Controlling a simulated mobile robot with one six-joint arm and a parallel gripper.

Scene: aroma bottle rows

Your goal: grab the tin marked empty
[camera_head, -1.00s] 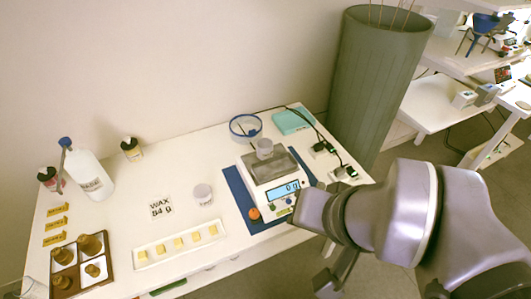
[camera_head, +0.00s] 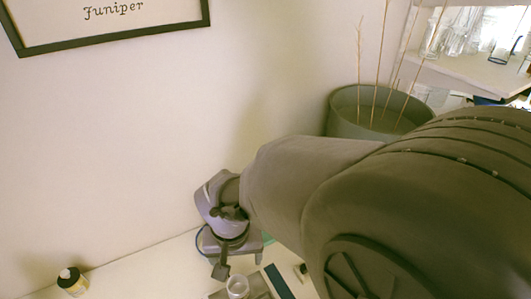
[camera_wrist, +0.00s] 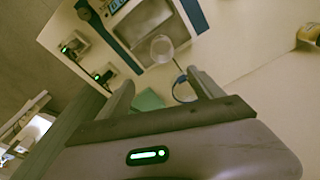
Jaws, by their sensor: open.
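A small pale, translucent round container (camera_wrist: 162,48) stands on the pan of the scale (camera_wrist: 143,22) in the wrist view; it also shows at the bottom of the head view (camera_head: 237,286). I cannot read any marking on it, so I cannot tell whether it is the tin marked empty. No other tin is in view now. My gripper (camera_wrist: 162,88) is open, its fingers apart and nothing held between them. In the head view it hangs low over the back of the table, beyond the container.
A teal box (camera_wrist: 148,100) and a blue ring (camera_wrist: 181,88) lie near the gripper fingers. Plugs with green lights (camera_wrist: 74,46) are at the table edge. A dark-capped bottle (camera_head: 72,282) stands at the left back. A tall green bin (camera_head: 350,112) stands behind my arm.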

